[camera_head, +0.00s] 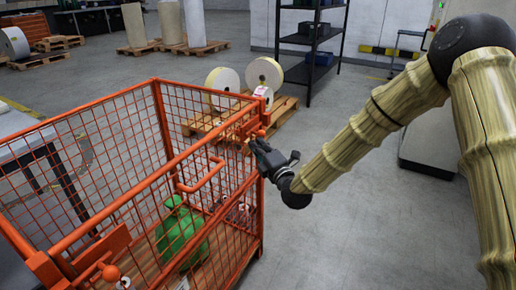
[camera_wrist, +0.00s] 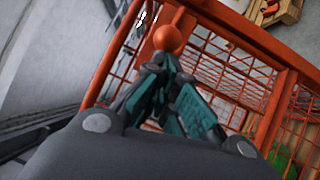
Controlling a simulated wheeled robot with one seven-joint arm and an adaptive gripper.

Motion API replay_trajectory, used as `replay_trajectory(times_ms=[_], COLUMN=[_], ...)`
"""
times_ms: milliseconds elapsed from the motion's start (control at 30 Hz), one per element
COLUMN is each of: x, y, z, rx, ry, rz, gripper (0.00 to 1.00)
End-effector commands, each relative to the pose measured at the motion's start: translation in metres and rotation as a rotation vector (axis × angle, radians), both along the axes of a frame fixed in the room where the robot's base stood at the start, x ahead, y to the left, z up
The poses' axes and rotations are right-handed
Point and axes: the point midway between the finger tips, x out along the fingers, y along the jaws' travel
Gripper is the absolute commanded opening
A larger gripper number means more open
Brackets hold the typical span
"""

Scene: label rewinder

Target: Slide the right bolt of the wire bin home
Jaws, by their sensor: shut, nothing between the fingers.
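The orange wire bin (camera_head: 160,180) fills the left and middle of the head view; its frame also shows in the wrist view (camera_wrist: 215,20). The right bolt's round orange knob (camera_wrist: 168,38) is just beyond my fingertips in the wrist view. In the head view the bolt area (camera_head: 262,132) is at the bin's far right corner, small and partly hidden by my gripper. My gripper (camera_head: 254,146) is shut and empty at that corner, its dark fingertips (camera_wrist: 158,65) together close to the knob. I cannot tell whether they touch it. How far the bolt sits in is unclear.
A second orange knob (camera_head: 110,273) is at the bin's near corner. A green item (camera_head: 180,232) lies inside the bin. A pallet with label rolls (camera_head: 264,75) stands behind, and a dark shelf rack (camera_head: 311,45) farther back. The floor right of the bin is clear.

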Motion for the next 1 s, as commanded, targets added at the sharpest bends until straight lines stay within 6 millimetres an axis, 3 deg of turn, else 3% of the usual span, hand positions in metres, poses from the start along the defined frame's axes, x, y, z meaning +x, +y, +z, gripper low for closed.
replay_trajectory(times_ms=[233,633,1000], x=[0.003,0.043,0.046], y=[-0.001,-0.021,-0.024], z=[-0.001,0.0,0.001], rx=[0.0,-0.002,0.0], ry=[-0.001,-0.003,-0.002], rz=[0.0,0.0,-0.001], gripper=[0.0,0.0,0.0])
